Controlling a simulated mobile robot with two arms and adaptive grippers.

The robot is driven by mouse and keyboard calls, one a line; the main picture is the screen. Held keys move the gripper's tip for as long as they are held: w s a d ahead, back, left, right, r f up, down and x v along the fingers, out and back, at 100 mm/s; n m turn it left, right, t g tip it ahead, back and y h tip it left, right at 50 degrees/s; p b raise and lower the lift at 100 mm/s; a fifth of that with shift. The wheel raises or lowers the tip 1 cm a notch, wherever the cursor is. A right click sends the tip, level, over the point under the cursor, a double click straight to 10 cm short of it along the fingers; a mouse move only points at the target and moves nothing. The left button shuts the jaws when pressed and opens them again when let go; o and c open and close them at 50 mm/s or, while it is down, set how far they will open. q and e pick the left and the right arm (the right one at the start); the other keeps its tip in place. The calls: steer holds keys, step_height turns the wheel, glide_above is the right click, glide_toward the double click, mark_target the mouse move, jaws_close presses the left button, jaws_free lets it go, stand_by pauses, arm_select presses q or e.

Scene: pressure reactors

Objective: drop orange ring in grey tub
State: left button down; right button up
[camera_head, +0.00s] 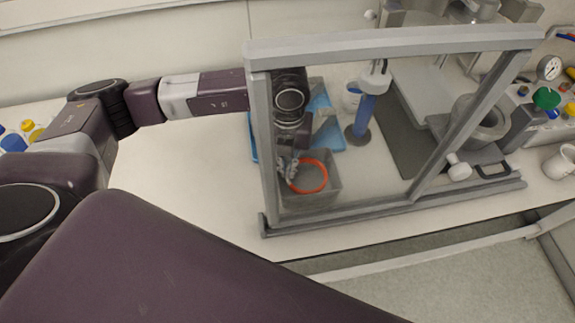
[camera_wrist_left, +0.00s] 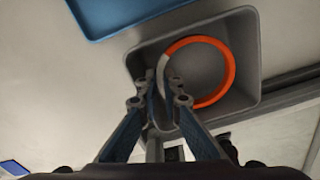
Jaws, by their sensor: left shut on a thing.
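The orange ring (camera_head: 326,177) is in my left gripper (camera_head: 288,168), over the opening of the grey tub (camera_head: 312,201). The left wrist view shows the ring (camera_wrist_left: 232,72) standing out to the right of the fingertips, with a pale section close to them. In that view my left gripper (camera_wrist_left: 166,90) is shut on the ring's near side. The ring's outline lies within the tub's rim (camera_wrist_left: 256,45). Its exact height above the tub floor is hard to tell. My right gripper is not in view.
A grey frame (camera_head: 390,42) with a clear front stands before the tub and left forearm. A blue tray (camera_head: 331,137) lies behind the tub; a blue cylinder on a stand (camera_head: 364,112) is to its right. Bare white table (camera_head: 180,170) lies left.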

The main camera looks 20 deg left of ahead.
arm_select(q)
steer(key=shift+f, duration=0.1)
steer(key=c, duration=2)
jaws_free()
steer(key=shift+c, duration=0.2)
step_height(320, 180, up, 12)
